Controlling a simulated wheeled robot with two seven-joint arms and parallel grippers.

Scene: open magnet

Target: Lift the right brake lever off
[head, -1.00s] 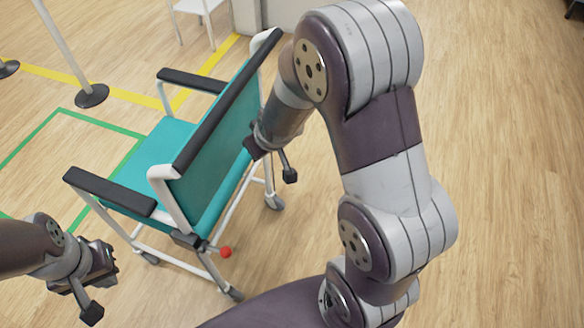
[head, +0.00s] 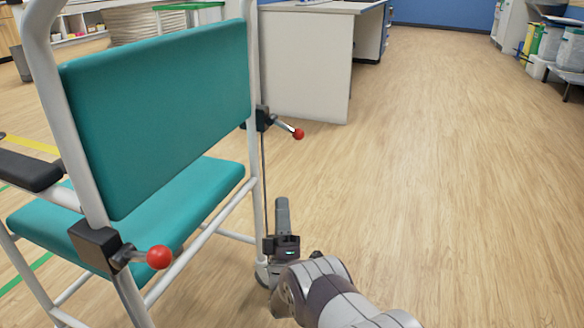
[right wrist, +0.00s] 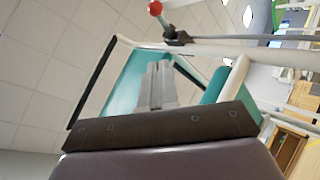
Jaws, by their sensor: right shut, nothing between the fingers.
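The teal chair (head: 160,105) with a white frame stands at the left, seen from behind. The right brake lever (head: 288,128) has a red knob and sticks out rightward from a black mount on the frame. Another lever with a red knob (head: 158,257) is on the near left post. My right gripper (head: 282,205) points upward below the right lever, apart from it, shut and empty. In the right wrist view its closed fingers (right wrist: 160,84) show before the chair, with the right lever's red knob (right wrist: 155,8) at the top edge. My left gripper is out of view.
A black armrest (head: 28,170) is at the left. A white desk (head: 305,65) stands behind the chair. Bins (head: 568,48) on a low rack stand far right. The wood floor (head: 450,170) to the right is clear.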

